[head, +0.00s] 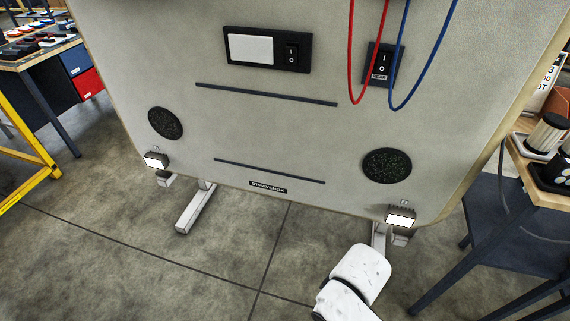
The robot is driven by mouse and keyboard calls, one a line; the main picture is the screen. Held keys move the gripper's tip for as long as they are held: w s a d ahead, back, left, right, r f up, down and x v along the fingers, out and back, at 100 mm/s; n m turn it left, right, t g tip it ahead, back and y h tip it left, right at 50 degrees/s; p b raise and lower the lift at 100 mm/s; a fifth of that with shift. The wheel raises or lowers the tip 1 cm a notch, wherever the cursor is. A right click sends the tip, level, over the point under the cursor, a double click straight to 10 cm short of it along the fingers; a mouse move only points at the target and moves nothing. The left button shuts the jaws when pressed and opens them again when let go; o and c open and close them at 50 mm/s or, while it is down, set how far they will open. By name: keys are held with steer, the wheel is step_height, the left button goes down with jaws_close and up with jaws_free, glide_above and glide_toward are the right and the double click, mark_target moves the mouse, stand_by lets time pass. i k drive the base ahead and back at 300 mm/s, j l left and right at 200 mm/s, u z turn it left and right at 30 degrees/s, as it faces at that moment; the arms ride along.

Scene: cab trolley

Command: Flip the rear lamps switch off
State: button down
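The rear lamps switch (382,64) is a black rocker on a dark plate labelled REAR, at the upper right of the pale panel (250,130). It bears an I mark above an O mark; I cannot tell surely which end is pressed in. Red (351,60) and blue (404,60) cables hang on either side of it. Two small lamps, at left (156,161) and right (400,219) along the panel's lower edge, show bright white faces. A white link of my arm shows at the bottom, below the panel. My gripper is not in view.
A second rocker switch (291,54) sits beside a pale rectangle (251,49) in a black frame. Two round black grilles (165,123) flank the panel. A yellow frame (25,150) stands left, a dark-legged table (515,200) right. Floor before the panel is clear around my arm.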

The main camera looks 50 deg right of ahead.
mark_target(384, 58)
steer(key=k+l+z, duration=0.1)
steer(key=z, duration=0.3)
steer(key=k+l+z, duration=0.15)
steer(key=z, duration=0.25)
steer(key=k+l+z, duration=0.1)
steer(key=z, duration=0.3)
steer(key=l, duration=0.1)
